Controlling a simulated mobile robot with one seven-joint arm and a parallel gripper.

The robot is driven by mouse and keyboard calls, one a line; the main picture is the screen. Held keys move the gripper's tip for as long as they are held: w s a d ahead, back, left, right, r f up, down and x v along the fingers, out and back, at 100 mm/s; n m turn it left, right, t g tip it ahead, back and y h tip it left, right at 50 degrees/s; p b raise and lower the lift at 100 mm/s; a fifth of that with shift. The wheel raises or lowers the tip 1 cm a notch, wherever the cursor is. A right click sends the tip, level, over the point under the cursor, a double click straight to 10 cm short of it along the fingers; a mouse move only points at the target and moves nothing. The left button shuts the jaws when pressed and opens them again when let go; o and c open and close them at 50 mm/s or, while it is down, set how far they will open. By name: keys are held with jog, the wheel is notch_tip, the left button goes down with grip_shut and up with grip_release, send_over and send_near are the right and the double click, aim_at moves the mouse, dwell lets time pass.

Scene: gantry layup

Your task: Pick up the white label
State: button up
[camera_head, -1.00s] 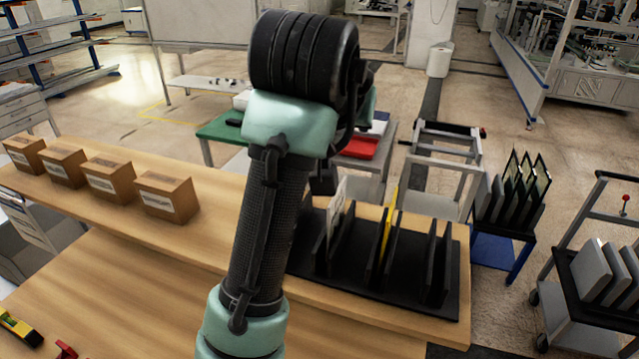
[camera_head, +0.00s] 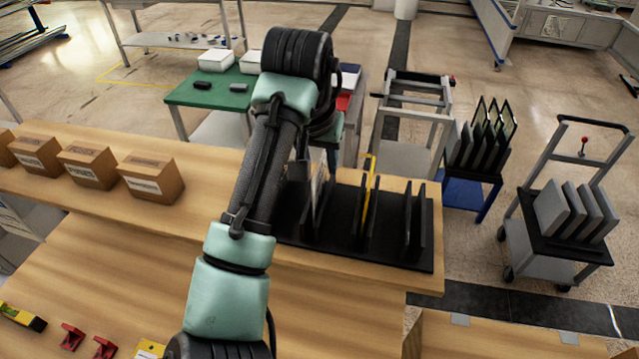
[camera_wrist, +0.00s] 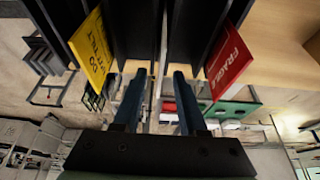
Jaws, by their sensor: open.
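The white label (camera_head: 319,178) stands upright in a slot of the black rack (camera_head: 340,240), partly hidden by my arm in the head view. In the wrist view the white label (camera_wrist: 161,62) shows nearly edge-on as a thin pale strip. My gripper (camera_wrist: 157,78) is open, its two blue fingers apart on either side of that strip's line. I cannot tell whether the fingers touch it. A yellow label (camera_wrist: 91,50) reading "DO NOT TILT" is at left and a red "FRAGILE" label (camera_wrist: 229,62) at right.
The black dividers stand close on both sides of my gripper. The yellow label (camera_head: 368,195) also shows in the head view. Several cardboard boxes (camera_head: 150,180) stand left on the wooden shelf. A green table (camera_head: 215,95) and a cart (camera_head: 560,245) stand beyond.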

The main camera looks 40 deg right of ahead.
aim_at(321, 175)
jog(key=p+x, duration=0.2)
jog(key=x, duration=0.2)
jog(key=shift+f, duration=0.45)
grip_shut()
